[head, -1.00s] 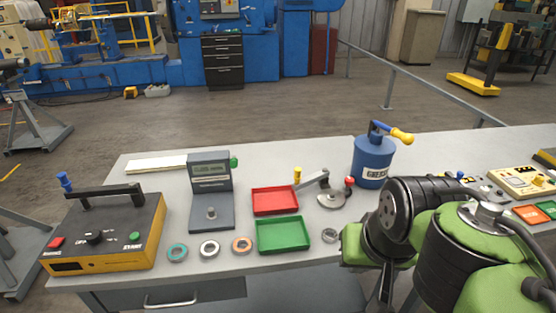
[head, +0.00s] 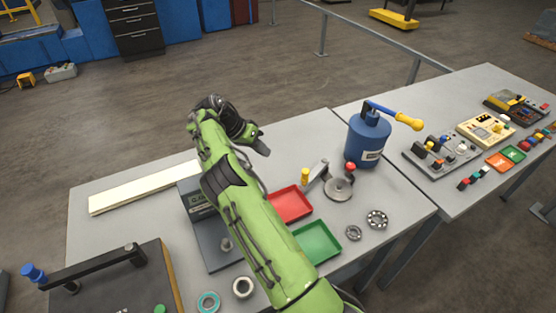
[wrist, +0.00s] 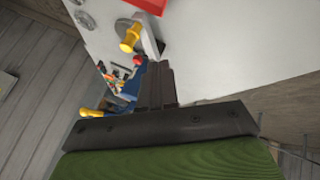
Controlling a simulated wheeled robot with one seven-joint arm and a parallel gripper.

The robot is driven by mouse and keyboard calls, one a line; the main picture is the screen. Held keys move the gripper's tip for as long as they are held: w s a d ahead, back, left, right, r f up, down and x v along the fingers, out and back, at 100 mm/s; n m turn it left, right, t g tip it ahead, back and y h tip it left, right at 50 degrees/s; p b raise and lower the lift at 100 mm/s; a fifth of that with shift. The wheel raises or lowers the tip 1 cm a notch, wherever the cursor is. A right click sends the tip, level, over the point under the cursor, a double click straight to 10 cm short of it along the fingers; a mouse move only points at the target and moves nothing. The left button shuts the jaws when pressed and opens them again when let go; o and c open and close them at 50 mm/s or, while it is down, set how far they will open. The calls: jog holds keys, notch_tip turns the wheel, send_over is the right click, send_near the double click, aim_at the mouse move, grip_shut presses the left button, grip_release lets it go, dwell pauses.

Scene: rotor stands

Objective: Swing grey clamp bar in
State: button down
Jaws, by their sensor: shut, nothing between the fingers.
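The grey clamp bar (head: 317,173) is short, with a yellow knob (head: 305,175) at its left end. It sits beside a round grey disc (head: 338,189) and a red ball knob (head: 350,166) on the bench. In the wrist view the yellow knob (wrist: 130,38) and bar (wrist: 151,40) show just beyond the fingertips. My gripper (head: 264,151) is left of the bar in the head view, above the bench and apart from it. Its dark fingers (wrist: 158,68) are shut and empty in the wrist view. Whether the bar lies over the disc is unclear.
A blue canister (head: 367,140) with a yellow-tipped handle stands right behind the disc. A red tray (head: 291,205) and green tray (head: 318,242) lie in front, partly behind my arm. Two bearings (head: 377,220) (head: 353,233) lie at the right. My arm partly covers a grey instrument stand (head: 196,207).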

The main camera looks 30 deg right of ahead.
jog(key=s+d+f, duration=0.5)
jog(key=d+f, duration=0.2)
jog(key=d, duration=0.1)
jog(key=shift+s+f, duration=0.3)
jog(key=shift+s, duration=0.1)
jog(key=shift+b, duration=0.45)
